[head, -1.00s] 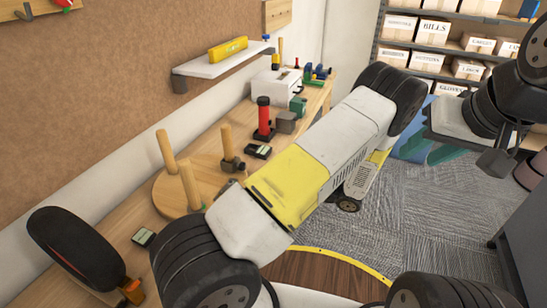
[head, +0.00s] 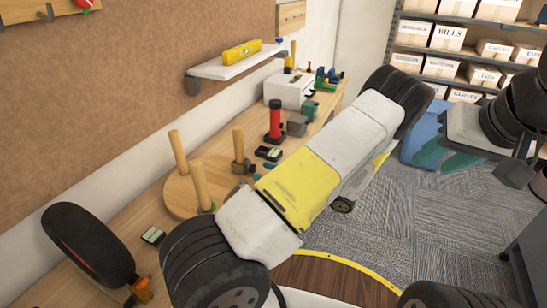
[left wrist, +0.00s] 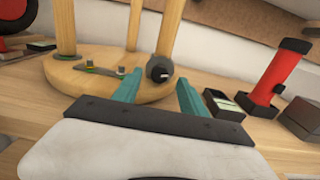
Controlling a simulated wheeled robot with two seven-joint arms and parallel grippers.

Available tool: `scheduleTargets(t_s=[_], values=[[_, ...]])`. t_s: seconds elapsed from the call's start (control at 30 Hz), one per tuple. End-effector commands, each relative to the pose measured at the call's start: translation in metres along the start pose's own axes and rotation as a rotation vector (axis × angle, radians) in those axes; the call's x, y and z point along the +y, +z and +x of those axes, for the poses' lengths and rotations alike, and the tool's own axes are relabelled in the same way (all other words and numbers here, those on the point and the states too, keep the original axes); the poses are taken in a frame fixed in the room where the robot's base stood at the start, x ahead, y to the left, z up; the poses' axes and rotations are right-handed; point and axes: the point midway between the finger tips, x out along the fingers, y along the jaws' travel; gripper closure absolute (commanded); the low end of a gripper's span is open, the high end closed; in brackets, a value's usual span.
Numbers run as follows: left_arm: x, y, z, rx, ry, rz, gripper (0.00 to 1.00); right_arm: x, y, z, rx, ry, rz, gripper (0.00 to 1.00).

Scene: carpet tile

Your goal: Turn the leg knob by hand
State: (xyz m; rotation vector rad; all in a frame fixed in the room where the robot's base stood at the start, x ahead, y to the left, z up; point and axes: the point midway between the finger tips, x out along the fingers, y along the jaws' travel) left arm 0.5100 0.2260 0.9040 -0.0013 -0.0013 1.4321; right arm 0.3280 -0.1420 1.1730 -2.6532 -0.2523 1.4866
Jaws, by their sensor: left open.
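An upturned stool with a round wooden seat (head: 180,196) and upright wooden legs lies on the bench; it also shows in the left wrist view (left wrist: 95,92). One leg carries a dark round knob (head: 241,166) near its base. In the left wrist view the knob (left wrist: 159,69) faces me, just beyond the gap between my fingers. My left gripper (left wrist: 160,83) is open and empty, its teal fingers apart on either side of the knob's line, with no clear contact. In the head view my arm hides most of it.
A red-and-black cylindrical tool (head: 275,122) and a small dark device (head: 268,153) stand right of the stool. Another small device (head: 153,235) lies left of it. A shelf with a yellow level (head: 242,52) is on the wall.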

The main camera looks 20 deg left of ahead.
Motion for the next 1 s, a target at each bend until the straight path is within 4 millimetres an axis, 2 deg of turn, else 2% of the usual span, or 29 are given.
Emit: scheduleTargets(t_s=[0.2,0.53,0.7,0.8,1.0], values=[[0.0,0.0,0.025,0.0,0.0,0.001,0.5,0.0,0.0,0.0,0.0,0.0,0.0,0.61],[0.0,0.0,0.029,0.0,-0.001,0.001,0.5,0.0,0.0,0.0,0.0,0.0,0.0,0.61],[0.0,0.0,0.028,0.0,-0.001,0.001,0.84,0.0,0.0,0.0,0.0,0.0,0.0,0.61],[0.0,0.0,0.028,0.0,-0.001,0.001,1.0,0.0,0.0,0.0,0.0,0.0,0.0,0.61],[0.0,0.0,0.028,0.001,-0.001,0.042,1.0,0.0,0.0,0.0,0.0,0.0,0.0,0.61]])
